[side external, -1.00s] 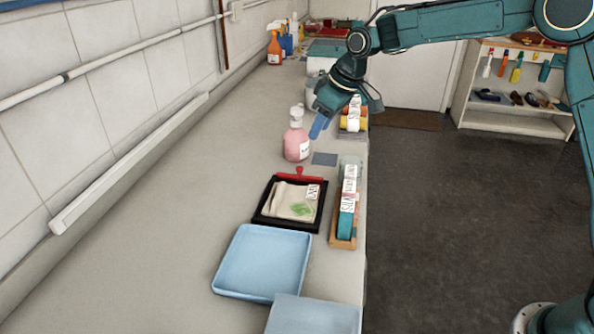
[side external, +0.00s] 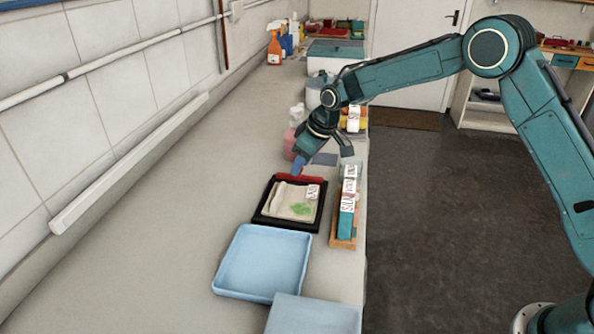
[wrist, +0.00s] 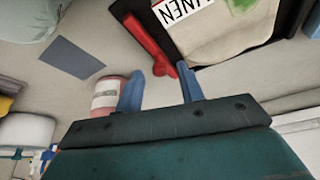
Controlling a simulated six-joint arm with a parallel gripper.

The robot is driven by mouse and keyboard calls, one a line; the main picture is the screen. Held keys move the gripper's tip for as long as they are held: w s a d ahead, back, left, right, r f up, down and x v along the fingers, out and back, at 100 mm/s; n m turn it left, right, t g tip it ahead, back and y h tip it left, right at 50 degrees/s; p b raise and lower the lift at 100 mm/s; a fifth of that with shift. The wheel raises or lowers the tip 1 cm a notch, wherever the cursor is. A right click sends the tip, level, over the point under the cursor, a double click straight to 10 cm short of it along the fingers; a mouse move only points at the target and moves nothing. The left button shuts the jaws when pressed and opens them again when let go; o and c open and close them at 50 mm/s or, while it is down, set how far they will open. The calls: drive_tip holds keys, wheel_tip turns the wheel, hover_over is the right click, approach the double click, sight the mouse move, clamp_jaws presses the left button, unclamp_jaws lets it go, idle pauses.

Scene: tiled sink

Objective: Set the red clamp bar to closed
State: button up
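The red clamp bar (side external: 312,179) lies along the far edge of a black frame (side external: 275,223), with a small knob at its middle. In the wrist view the bar (wrist: 143,42) runs diagonally and its red knob shows near my fingertips. A beige cloth (side external: 288,200) with a green patch and a "LINEN" label lies on the frame. My gripper (side external: 299,164) points down just above the bar. In the wrist view its two blue fingers (wrist: 160,80) are spread, with the knob by the gap between their tips; contact cannot be told.
A pink bottle (side external: 289,145) stands close behind my gripper. A wooden holder with a teal block (side external: 346,222) is right of the frame. A blue tray (side external: 262,262) sits in front, and a grey-blue patch (side external: 325,159) lies behind. The counter to the left is clear.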

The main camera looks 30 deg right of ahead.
drive_tip(key=shift+w+a+f, duration=0.1)
drive_tip(key=shift+w+f, duration=0.05)
drive_tip(key=shift+f, duration=0.3)
clamp_jaws()
drive_tip(key=shift+a, duration=0.1)
drive_tip(key=shift+s+a, duration=1.2)
drive_tip(key=shift+s, duration=0.05)
